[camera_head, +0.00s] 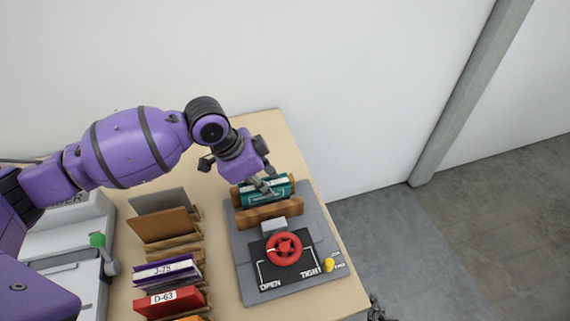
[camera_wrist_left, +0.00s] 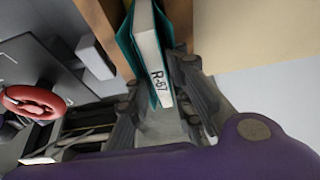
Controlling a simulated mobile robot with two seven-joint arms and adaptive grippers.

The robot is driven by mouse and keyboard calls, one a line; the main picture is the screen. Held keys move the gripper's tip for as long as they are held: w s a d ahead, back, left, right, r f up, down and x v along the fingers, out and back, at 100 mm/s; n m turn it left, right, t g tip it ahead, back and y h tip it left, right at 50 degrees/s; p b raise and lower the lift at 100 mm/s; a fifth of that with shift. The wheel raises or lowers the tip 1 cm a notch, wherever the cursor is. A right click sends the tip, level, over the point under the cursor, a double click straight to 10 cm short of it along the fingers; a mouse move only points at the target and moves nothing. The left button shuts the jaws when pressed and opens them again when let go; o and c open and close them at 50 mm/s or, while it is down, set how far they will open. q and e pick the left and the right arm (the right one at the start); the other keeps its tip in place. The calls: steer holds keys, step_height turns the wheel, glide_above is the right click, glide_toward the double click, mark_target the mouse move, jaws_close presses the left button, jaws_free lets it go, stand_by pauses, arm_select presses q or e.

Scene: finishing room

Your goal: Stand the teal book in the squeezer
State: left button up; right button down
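The teal book (camera_head: 265,191) stands in the squeezer (camera_head: 243,279), between its two wooden jaws (camera_head: 268,213). The left wrist view shows its white edge with the label R-67 on the book (camera_wrist_left: 157,75). My left gripper (camera_head: 264,184) is at the book from above. In the left wrist view, the fingers of the left gripper (camera_wrist_left: 160,100) are spread on either side of the book, with small gaps. The squeezer's red wheel (camera_head: 284,249) is in front of the jaws, between OPEN and TIGHT marks. A dark tip, apparently my right gripper (camera_head: 378,308), barely shows at the bottom edge.
A wooden rack (camera_head: 190,254) with several books, including a purple one (camera_head: 167,272) labelled J-75 and a red one (camera_head: 170,300) labelled D-63, stands left of the squeezer. A grey machine with a green-knobbed lever (camera_head: 98,240) is further left. The table's right edge is close to the squeezer.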

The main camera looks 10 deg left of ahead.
arm_select(q)
steer(key=shift+s+f, duration=0.1)
steer(key=shift+f, duration=0.15)
